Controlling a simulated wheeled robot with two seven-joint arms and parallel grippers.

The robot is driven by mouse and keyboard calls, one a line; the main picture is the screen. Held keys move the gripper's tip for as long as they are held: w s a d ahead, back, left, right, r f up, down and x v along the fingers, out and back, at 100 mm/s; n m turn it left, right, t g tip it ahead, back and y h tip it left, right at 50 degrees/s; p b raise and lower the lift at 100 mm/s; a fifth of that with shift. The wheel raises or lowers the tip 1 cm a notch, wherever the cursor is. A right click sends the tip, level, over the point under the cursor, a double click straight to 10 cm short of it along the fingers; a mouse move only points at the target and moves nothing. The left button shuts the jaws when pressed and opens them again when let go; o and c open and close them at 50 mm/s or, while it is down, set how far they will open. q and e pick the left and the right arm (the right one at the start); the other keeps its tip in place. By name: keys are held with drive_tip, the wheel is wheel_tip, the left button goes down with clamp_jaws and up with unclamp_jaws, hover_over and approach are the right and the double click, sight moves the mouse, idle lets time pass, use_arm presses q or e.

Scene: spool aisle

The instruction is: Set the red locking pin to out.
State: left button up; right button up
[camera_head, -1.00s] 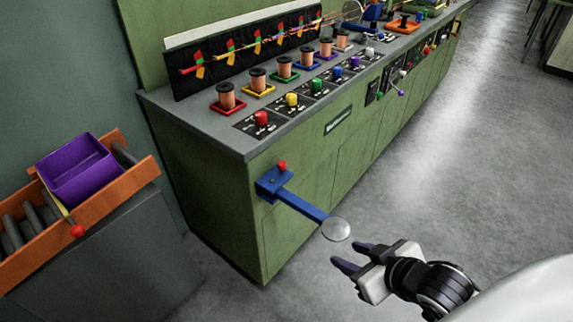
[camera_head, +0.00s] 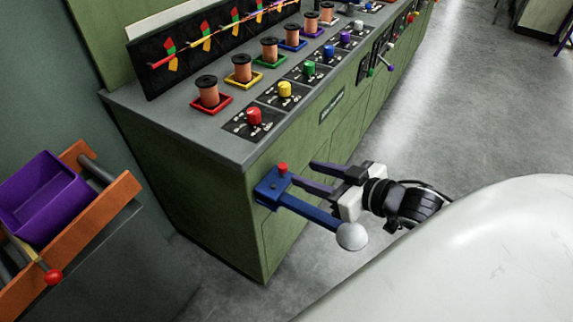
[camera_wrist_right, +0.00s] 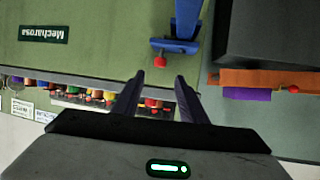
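The red locking pin (camera_head: 282,168) is a small red knob standing on the blue bracket (camera_head: 269,187) at the near end of the green cabinet. A blue lever arm (camera_head: 312,211) runs from the bracket to a pale round knob (camera_head: 351,236). My right gripper (camera_head: 303,174) is open and empty, its fingertips just right of the pin in the head view, with no clear contact. In the right wrist view the red pin (camera_wrist_right: 160,61) shows just beyond and between the spread fingertips (camera_wrist_right: 160,78). My left gripper is not in view.
The green cabinet (camera_head: 205,190) carries spools and coloured knobs on its top. At left a roller conveyor with an orange rail (camera_head: 105,213) holds a purple bin (camera_head: 42,200) and has another red knob (camera_head: 53,277). Floor right of the cabinet is clear.

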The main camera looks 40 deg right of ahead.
sight(284, 166)
drive_tip(key=b+x, duration=0.1)
drive_tip(key=x, duration=0.6)
drive_tip(key=shift+w+a+f, duration=0.1)
drive_tip(key=shift+w+f, duration=0.1)
drive_tip(key=shift+w, duration=0.05)
